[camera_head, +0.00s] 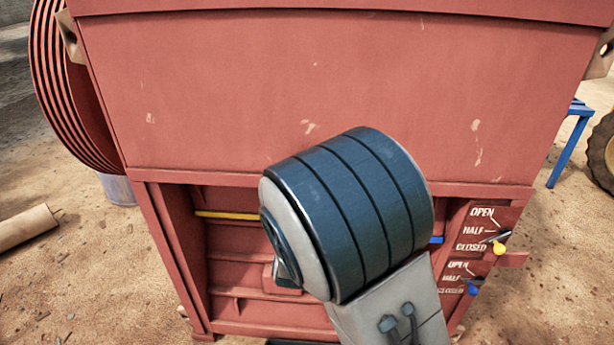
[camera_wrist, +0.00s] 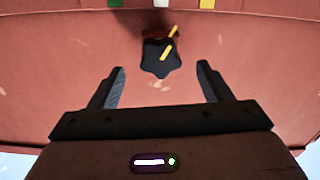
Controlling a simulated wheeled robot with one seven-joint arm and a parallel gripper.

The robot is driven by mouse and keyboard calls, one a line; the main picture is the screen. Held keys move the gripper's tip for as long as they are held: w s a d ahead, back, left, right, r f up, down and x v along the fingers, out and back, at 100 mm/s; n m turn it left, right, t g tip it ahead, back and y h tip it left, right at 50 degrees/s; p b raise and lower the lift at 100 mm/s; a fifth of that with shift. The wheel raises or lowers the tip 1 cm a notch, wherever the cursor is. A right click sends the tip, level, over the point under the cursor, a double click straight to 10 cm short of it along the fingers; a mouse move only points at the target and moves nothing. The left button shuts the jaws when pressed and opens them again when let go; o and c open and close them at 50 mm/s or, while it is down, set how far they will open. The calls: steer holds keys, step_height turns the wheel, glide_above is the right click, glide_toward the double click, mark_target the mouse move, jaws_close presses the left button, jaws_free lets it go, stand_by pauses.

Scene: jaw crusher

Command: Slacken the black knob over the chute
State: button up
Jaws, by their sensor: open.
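The black knob (camera_wrist: 160,62) is star-shaped with yellow marks, and sits on the red crusher face in the wrist view, near the top middle. My gripper (camera_wrist: 161,66) is open, with one finger to the left of the knob and one to the right. The fingers look apart from the knob, with a gap on each side; how far off in depth I cannot tell. In the head view my dark blue and grey arm covers the middle of the crusher (camera_head: 230,90), and hides the knob and the gripper. I cannot make out the chute.
Two levers (camera_head: 499,247) (camera_head: 471,289) stand by OPEN, HALF and CLOSED labels at the right. A ribbed wheel (camera_head: 62,90) is at the left. A blue stand (camera_head: 569,140) is at the right. Green, white and yellow patches (camera_wrist: 160,3) show at the wrist view's top.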

steer(key=w+p, duration=0.1)
steer(key=w, duration=0.5)
steer(key=shift+w+d, duration=0.15)
steer(key=shift+w, duration=0.15)
steer(key=c, duration=1)
